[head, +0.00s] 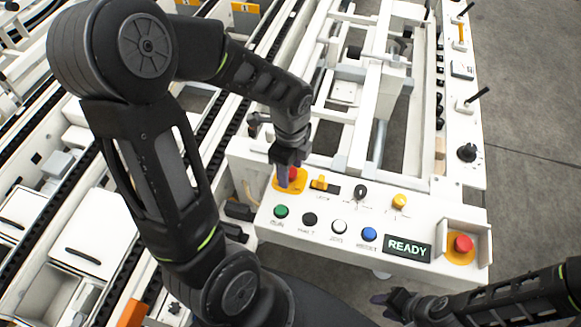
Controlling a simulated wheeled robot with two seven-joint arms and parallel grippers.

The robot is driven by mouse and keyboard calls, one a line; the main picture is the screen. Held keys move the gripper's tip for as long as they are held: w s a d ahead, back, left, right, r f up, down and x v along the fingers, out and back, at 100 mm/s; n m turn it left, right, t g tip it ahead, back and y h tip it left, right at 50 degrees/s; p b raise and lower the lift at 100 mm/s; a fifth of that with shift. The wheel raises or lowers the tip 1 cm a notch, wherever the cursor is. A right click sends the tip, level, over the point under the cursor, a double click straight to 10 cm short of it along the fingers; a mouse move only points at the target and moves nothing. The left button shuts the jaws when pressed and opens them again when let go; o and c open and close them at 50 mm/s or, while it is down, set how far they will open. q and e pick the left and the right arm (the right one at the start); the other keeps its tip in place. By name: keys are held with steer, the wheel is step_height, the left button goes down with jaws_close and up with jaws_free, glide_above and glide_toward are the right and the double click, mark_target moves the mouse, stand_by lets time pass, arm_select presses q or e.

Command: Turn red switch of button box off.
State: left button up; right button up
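The white button box (330,255) spans the middle of the head view. A red mushroom switch (293,173) on a yellow base sits at its upper left corner. A second red mushroom switch (463,243) on a yellow base sits in a recess at its right end. My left gripper (286,176) points down at the left red switch and partly covers it. I cannot tell whether it touches the switch or how far its fingers are apart. My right gripper (381,300) is below the box, away from both switches; its finger opening is unclear.
Green (281,211), black (310,219), white (339,227) and blue (369,234) buttons line the box front, beside a READY display (407,249). An orange switch (319,182), a black knob (360,191) and a yellow knob (400,201) sit behind. Grey floor (530,130) is clear at right.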

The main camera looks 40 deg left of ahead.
arm_select(q)
jaws_close()
stand_by(0.3)
steer(key=shift+n, duration=0.5)
steer(key=n+b, duration=0.1)
steer(key=n, duration=0.2)
steer(key=n+b, duration=0.1)
steer(key=n, duration=0.4)
steer(key=n+b, duration=0.1)
steer(key=n, duration=0.3)
steer(key=shift+w, duration=0.1)
steer(key=n+b, duration=0.1)
steer(key=n, duration=0.4)
stand_by(0.3)
